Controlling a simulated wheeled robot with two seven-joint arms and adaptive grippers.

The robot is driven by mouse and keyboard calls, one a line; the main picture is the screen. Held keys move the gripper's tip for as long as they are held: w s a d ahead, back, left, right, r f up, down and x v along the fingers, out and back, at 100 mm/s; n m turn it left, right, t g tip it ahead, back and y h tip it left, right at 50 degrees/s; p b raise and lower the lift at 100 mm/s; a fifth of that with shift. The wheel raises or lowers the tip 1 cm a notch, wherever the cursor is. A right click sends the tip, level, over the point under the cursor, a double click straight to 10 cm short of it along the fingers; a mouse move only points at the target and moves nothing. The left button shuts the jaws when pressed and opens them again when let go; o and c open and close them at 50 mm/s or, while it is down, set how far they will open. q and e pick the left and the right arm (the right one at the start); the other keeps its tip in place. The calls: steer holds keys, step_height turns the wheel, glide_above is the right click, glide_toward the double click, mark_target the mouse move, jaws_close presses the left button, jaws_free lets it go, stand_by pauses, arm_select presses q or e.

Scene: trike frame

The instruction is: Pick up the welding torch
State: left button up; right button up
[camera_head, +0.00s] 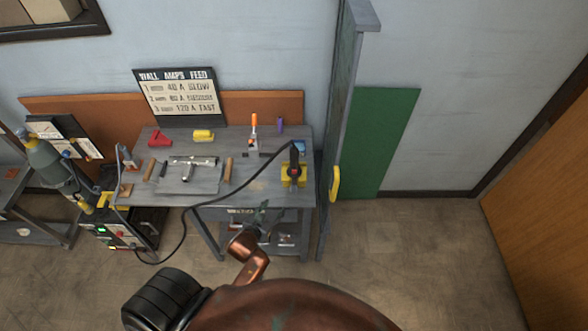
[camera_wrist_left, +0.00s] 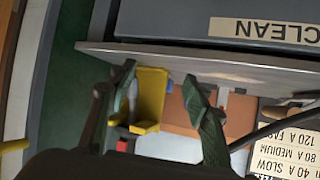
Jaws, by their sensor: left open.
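The welding torch (camera_head: 294,157) looks dark and sits in a yellow holder (camera_head: 292,181) with a red spot, at the right end of the workbench. A black cable runs from it to the left. My left gripper (camera_head: 262,213) is open and empty in front of the bench edge, lower left of the holder in the head view. In the left wrist view the yellow holder (camera_wrist_left: 149,98) shows beyond and between the two dark green fingers (camera_wrist_left: 165,98). The torch cannot be made out clearly there. My right gripper is in neither view.
The bench (camera_head: 190,196) also bears a red block (camera_head: 159,138), a yellow block (camera_head: 203,135), a metal T-joint (camera_head: 190,167) and an orange-tipped tool (camera_head: 254,123). A tall panel with a yellow handle (camera_head: 335,183) stands right of it. The welding machine (camera_head: 118,235) is lower left.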

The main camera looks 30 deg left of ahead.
mark_target(292, 161)
arm_select(q)
steer(key=w+r+t, duration=0.2)
steer(key=r, duration=0.3)
steer(key=w+r+t, duration=0.2)
steer(key=r, duration=0.4)
steer(key=w+d+r+t+p, duration=0.1)
steer(key=w+r+t, duration=0.1)
steer(key=r, duration=0.4)
steer(key=shift+w+h, duration=0.3)
steer(key=shift+w, duration=0.15)
steer(key=w, duration=0.7)
steer(key=shift+w, duration=0.25)
steer(key=shift+c, duration=0.3)
steer(key=c, duration=1.1)
steer(key=shift+r, duration=0.15)
jaws_close()
steer(key=shift+r, duration=0.1)
